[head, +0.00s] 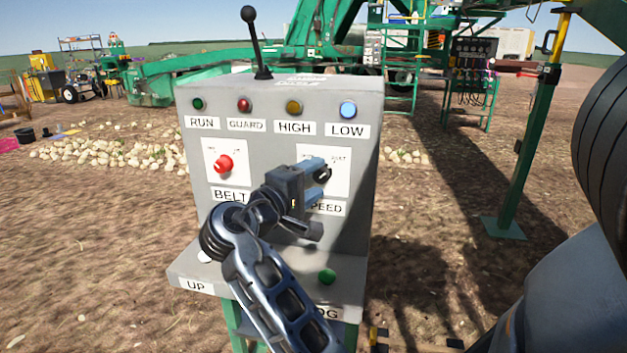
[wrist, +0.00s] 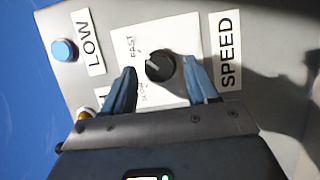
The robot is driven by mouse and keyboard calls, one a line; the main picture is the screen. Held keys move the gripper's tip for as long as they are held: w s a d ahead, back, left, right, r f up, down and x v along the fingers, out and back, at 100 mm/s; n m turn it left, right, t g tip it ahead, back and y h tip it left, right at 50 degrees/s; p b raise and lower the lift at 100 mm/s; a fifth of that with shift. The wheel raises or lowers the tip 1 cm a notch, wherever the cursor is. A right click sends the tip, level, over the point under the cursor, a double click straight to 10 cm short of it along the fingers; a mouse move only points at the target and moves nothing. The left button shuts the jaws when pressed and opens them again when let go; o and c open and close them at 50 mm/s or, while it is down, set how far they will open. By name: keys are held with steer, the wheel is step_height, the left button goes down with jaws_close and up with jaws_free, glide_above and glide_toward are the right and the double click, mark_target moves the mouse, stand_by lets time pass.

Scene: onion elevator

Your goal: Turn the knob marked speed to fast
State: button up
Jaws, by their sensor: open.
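The speed knob (wrist: 160,67) is black and round on a white plate (wrist: 178,38) beside the SPEED label (wrist: 229,50). In the wrist view the panel appears turned sideways, with FAST printed above and left of the knob and a smaller, blurred word below left. A small pale mark shows on the knob's upper-left part; its exact setting is hard to read. My gripper (wrist: 160,72) is open, with one blue finger on each side of the knob and visible gaps. In the head view my gripper (head: 320,178) is at the plate, partly covering the knob (head: 323,173) and SPEED label.
The grey control box (head: 355,110) carries a lever (head: 254,45), several lamps, a red BELT knob (head: 223,164) left of my gripper, and a green button (head: 327,276) on the lower ledge. A green post (head: 525,150) stands to the right.

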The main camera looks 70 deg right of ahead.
steer(key=v, duration=0.7)
steer(key=shift+a, duration=0.15)
stand_by(0.3)
